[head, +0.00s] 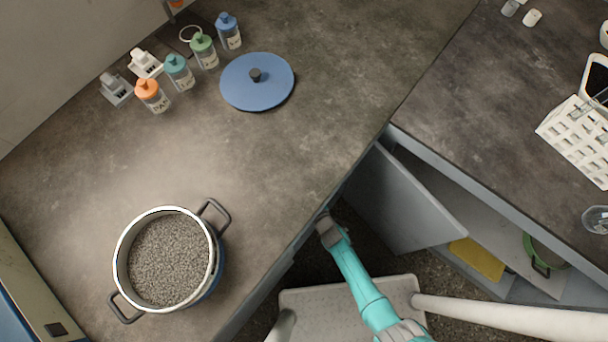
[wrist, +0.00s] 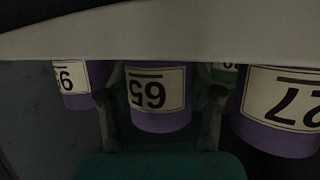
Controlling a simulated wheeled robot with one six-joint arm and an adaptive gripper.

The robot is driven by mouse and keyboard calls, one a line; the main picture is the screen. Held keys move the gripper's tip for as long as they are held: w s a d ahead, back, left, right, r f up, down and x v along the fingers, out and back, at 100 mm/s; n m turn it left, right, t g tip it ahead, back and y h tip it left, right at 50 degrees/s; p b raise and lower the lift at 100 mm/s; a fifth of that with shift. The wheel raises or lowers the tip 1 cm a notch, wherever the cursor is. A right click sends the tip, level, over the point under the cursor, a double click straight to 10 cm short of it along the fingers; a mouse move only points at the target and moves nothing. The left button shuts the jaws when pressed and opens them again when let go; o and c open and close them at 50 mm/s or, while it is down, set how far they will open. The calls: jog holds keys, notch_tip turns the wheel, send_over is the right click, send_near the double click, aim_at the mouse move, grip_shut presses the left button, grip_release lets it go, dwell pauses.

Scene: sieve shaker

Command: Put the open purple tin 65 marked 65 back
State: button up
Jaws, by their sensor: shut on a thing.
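The purple tin 65 (wrist: 160,118) is in the middle of the wrist view, its white label reading 65 upside down. My gripper (wrist: 160,97) has one finger on each side of this tin and is shut on it. The tin's top end is not clear in this dim view, so I cannot tell whether it is open. In the head view my arm reaches down beside the counter edge, and the gripper and tin are hidden there.
Purple tins stand close on both sides, one with a partly cut label (wrist: 75,84) and one marked 27 (wrist: 285,120). A pale panel (wrist: 160,35) crosses the wrist view's top. An open cabinet door (head: 405,200) is near my arm. A pot (head: 214,250) stands on the counter.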

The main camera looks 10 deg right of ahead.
jog(key=shift+f, duration=0.25)
jog(key=o, duration=1.3)
